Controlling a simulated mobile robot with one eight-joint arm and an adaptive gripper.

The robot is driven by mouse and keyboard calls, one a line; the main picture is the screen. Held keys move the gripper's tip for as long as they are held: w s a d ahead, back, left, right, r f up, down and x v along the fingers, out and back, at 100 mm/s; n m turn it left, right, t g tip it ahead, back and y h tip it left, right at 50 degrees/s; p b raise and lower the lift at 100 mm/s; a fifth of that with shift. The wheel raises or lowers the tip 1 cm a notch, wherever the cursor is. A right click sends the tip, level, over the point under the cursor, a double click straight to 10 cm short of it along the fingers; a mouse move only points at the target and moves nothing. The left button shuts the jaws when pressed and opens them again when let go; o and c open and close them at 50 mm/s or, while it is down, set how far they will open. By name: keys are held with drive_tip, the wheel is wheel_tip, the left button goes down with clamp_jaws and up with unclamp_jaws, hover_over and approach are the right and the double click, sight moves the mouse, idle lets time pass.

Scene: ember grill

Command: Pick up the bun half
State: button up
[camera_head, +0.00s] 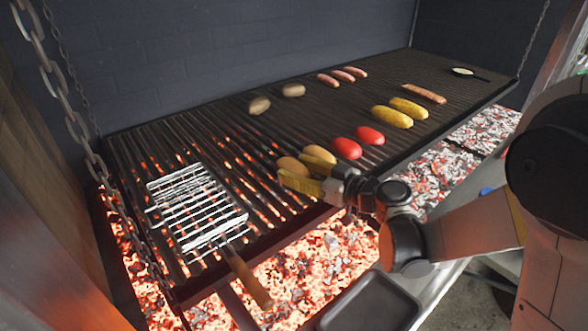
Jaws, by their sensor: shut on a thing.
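Two tan bun halves lie side by side near the front edge of the grill grate (240,150). My gripper (303,174) reaches in from the right, low over the grate, with its yellowish fingers at the nearer bun half (291,165). It is shut on that bun half, whose right side is partly hidden by the fingers. The other bun half (319,153) is just behind and to the right, very close to the upper finger. I cannot tell whether the held half is clear of the bars.
Red peppers (347,149) and yellow corn (392,117) lie to the right. A wire basket (197,205) with a wooden handle is at left. Sausages (328,80) and brown rounds (259,105) lie behind. A black tray (370,305) is in front. Chains (75,115) hang left; embers glow below.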

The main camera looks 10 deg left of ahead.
sight(297, 166)
drive_tip(key=r+p, duration=0.1)
drive_tip(key=r, duration=0.1)
drive_tip(key=r+p, duration=0.1)
drive_tip(key=r, duration=0.1)
drive_tip(key=shift+d+r+p, duration=0.2)
drive_tip(key=shift+r+p, duration=0.1)
drive_tip(key=shift+r, duration=0.05)
drive_tip(key=s+d+r+p, duration=0.2)
drive_tip(key=d+r, duration=0.3)
drive_tip(key=d, duration=0.5)
drive_tip(key=shift+r+p, duration=0.35)
drive_tip(key=shift+p, duration=0.35)
drive_tip(key=shift+d+r, duration=0.1)
drive_tip(key=shift+d, duration=0.35)
drive_tip(key=d+f+m+t+h, duration=0.2)
drive_tip(key=d+h, duration=0.1)
drive_tip(key=d, duration=0.2)
drive_tip(key=d+f+m+t+h, duration=0.2)
drive_tip(key=d+m+h, duration=0.1)
drive_tip(key=d, duration=0.3)
drive_tip(key=d+f+m+t+h, duration=0.1)
drive_tip(key=d+m+t+h, duration=0.2)
drive_tip(key=d, duration=0.3)
drive_tip(key=shift+s+d+f, duration=0.25)
drive_tip(key=shift+s+f, duration=0.1)
drive_tip(key=shift+f, duration=0.05)
